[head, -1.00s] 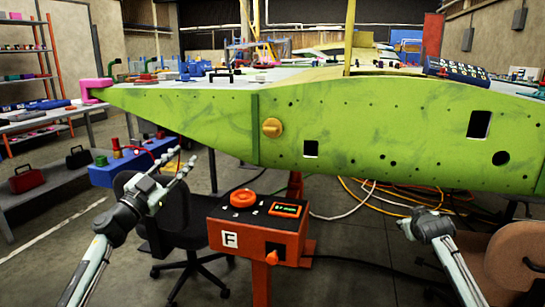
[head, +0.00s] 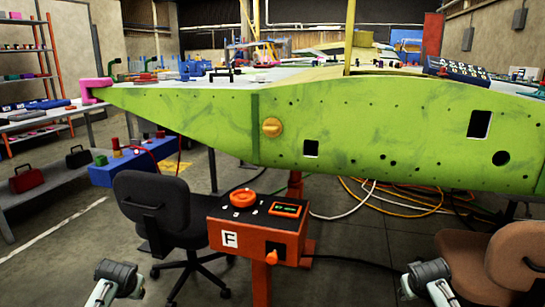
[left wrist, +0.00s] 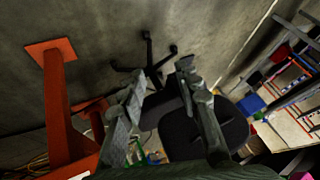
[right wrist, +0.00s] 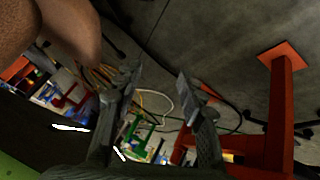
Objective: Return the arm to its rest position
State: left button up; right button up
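My left arm (head: 117,278) is low at the bottom left of the head view, and only its end link shows there. My right arm (head: 426,277) is low at the bottom right, at about the same height. The gripper fingers are not clear in the head view. In the left wrist view my left gripper (left wrist: 163,77) has its fingers apart, with nothing between them but the background chair and floor. In the right wrist view my right gripper (right wrist: 158,76) also has its fingers apart and is empty.
An orange control box (head: 258,232) on a post stands in the middle, between my arms. A black chair (head: 155,210) stands beyond my left arm, a brown chair (head: 515,262) beside my right. The green wing panel (head: 380,130) spans the back. A blue box (head: 115,172) stands left.

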jog(key=s+a+f+g+y, duration=0.1)
jog(key=s+a+f, duration=0.2)
jog(key=s, duration=0.8)
jog(key=s+a+f+g, duration=0.1)
jog(key=s+a+f, duration=0.3)
jog(key=s, duration=0.7)
jog(key=s+a+f+g+y, duration=0.1)
jog(key=s+a+f, duration=0.3)
jog(key=s+f, duration=0.3)
jog(key=s, duration=0.5)
jog(key=shift+a+n+g+y, duration=0.15)
jog(key=shift+n+g+y, duration=0.15)
jog(key=shift+n, duration=0.1)
jog(key=shift+c, duration=0.7)
pick_arm(q)
jog(key=s+d+f+g, duration=0.1)
jog(key=s+d+f, duration=0.2)
jog(key=s, duration=0.8)
jog(key=s+d+f+g+h, duration=0.1)
jog(key=s+d+f, duration=0.3)
jog(key=s, duration=0.7)
jog(key=s+d+f+g+h, duration=0.1)
jog(key=s+d+f, duration=0.3)
jog(key=s+f, duration=0.3)
jog(key=s, duration=0.4)
jog(key=shift+s+m, duration=0.4)
pick_arm(e)
jog(key=shift+f, duration=0.1)
